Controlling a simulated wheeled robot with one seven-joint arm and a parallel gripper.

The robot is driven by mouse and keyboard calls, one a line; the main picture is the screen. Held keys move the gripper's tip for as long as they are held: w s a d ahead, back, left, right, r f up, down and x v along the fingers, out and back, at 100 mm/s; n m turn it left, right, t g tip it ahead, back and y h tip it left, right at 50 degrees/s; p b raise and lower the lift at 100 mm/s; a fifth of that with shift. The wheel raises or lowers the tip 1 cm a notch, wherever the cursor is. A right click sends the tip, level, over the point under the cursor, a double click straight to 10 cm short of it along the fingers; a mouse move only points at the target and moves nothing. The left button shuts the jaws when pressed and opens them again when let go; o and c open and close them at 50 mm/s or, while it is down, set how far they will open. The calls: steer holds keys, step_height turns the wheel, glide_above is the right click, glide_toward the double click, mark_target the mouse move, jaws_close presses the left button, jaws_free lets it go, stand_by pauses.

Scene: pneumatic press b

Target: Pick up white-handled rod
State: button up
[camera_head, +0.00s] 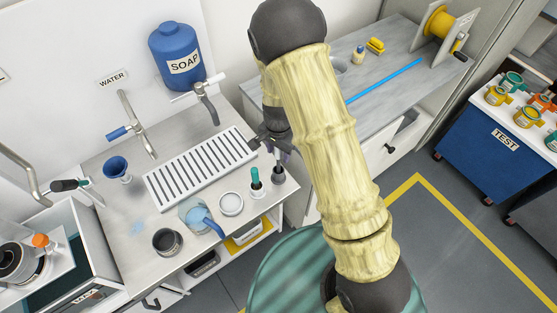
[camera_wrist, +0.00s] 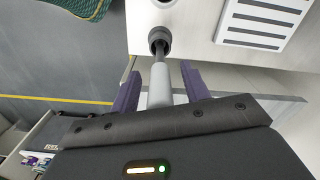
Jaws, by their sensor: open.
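The white-handled rod (camera_wrist: 159,88) shows in the wrist view as a pale grey-white handle rising from a dark round holder (camera_wrist: 159,40) on the counter. My gripper (camera_wrist: 160,74) is open, with one purple finger on each side of the handle. I cannot tell whether either finger touches it. In the head view, my gripper (camera_head: 276,146) is over the counter's right end, just above the dark holder (camera_head: 278,175). The handle is mostly hidden there by the gripper.
A green-handled tool (camera_head: 255,177) stands close on the left. A white lid (camera_head: 231,204), a blue-handled item (camera_head: 197,216) and a dark cup (camera_head: 167,242) are further left. A slotted drain rack (camera_head: 200,172) lies behind. A teal drum (camera_head: 290,265) stands in front.

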jaws_close()
step_height(320, 180, up, 10)
steer(key=shift+r+b, duration=0.1)
steer(key=shift+b, duration=0.6)
stand_by(0.4)
